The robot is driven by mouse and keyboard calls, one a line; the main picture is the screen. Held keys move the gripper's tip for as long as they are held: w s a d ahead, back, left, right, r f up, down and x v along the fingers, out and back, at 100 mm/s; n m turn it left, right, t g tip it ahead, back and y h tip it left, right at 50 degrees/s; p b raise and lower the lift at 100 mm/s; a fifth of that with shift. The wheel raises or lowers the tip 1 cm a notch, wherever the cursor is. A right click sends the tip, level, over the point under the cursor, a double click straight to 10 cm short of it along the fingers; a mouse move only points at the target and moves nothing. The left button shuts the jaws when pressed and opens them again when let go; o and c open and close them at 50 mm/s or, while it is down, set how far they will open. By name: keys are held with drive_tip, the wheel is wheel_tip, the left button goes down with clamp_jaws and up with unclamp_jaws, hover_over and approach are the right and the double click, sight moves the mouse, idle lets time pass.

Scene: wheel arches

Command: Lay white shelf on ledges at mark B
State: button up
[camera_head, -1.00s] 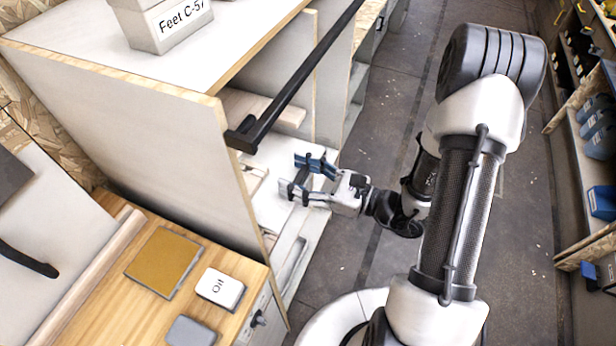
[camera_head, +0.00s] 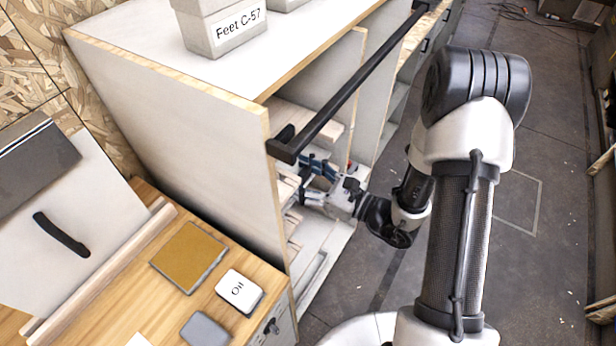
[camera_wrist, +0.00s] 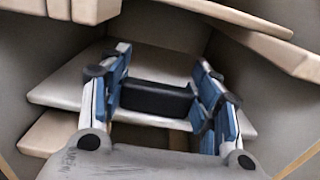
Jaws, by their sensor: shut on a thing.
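In the wrist view a white shelf (camera_wrist: 70,85) lies across the inside of a cabinet, with a black block-like grip (camera_wrist: 155,98) at its near edge. My gripper (camera_wrist: 158,92) has its blue-padded fingers on either side of this grip and is shut on it. A pale wooden ledge (camera_wrist: 45,135) shows below the shelf's left end. Another ledge (camera_wrist: 265,48) is on the right wall, higher up. I cannot tell whether the shelf touches a ledge. In the head view my gripper (camera_head: 318,172) is inside the cabinet opening, and the shelf is mostly hidden. Mark B is not legible.
A black rail (camera_head: 350,85) runs along the cabinet front above my gripper. The cabinet's white side panel (camera_head: 180,125) blocks the view inside. The floor (camera_head: 510,205) to the right is clear.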

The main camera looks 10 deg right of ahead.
drive_tip(key=shift+x, duration=2.1)
drive_tip(key=shift+f+b, duration=1.4)
drive_tip(key=shift+f, duration=0.35)
drive_tip(key=o, duration=1.4)
drive_tip(key=shift+f, duration=0.1)
drive_tip(key=shift+s, duration=0.1)
drive_tip(key=v, duration=1.2)
